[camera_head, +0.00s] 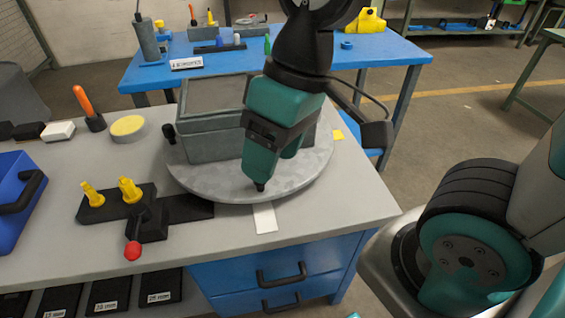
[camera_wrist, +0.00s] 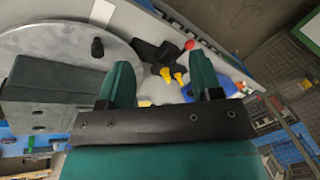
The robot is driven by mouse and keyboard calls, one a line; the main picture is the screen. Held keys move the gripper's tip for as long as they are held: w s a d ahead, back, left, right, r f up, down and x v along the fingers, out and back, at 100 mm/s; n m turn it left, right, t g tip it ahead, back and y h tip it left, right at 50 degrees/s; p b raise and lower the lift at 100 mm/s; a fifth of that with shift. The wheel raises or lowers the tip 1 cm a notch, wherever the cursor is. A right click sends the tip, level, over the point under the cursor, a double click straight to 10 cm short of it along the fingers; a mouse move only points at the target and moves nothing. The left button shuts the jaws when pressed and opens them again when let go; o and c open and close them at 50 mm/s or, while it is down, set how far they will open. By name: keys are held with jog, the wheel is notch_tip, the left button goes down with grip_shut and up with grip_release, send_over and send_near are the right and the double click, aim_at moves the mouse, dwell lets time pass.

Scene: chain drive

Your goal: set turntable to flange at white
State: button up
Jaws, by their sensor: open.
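The turntable (camera_head: 215,185) is a round grey disc on the workbench. A dark grey box-shaped housing (camera_head: 205,140) stands on it, also seen at left in the wrist view (camera_wrist: 45,85). I cannot make out the flange clearly. A black knob (camera_head: 168,133) stands up at the disc's left rim; the wrist view shows it too (camera_wrist: 97,47). A white marker strip (camera_head: 265,217) lies on the bench at the disc's front edge. A yellow marker (camera_head: 338,134) lies at the right. My gripper (camera_head: 275,170) is open and empty above the disc's front right, beside the housing, partly hiding it.
A black fixture with yellow pegs (camera_head: 130,190) and a red-ball lever (camera_head: 133,251) stands left of the disc. A blue bin (camera_head: 15,210), a yellow-topped round tin (camera_head: 127,126) and an orange-handled tool (camera_head: 85,101) are further left. A blue table (camera_head: 390,48) stands behind.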

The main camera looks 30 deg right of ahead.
jog(key=w+d+f+m+h+p, duration=0.1)
jog(key=w+d+m, duration=0.15)
jog(key=w, duration=0.25)
jog(key=w+d+f+m+h, duration=0.1)
jog(key=w+f+m+h, duration=0.15)
jog(key=w, duration=0.25)
jog(key=w+d+f+m+p, duration=0.1)
jog(key=w+m, duration=0.2)
jog(key=w, duration=0.3)
jog(key=f, duration=1.6)
jog(key=shift+s+d+f, duration=0.15)
jog(key=shift+s+f, duration=0.05)
jog(key=shift+f, duration=0.1)
grip_shut()
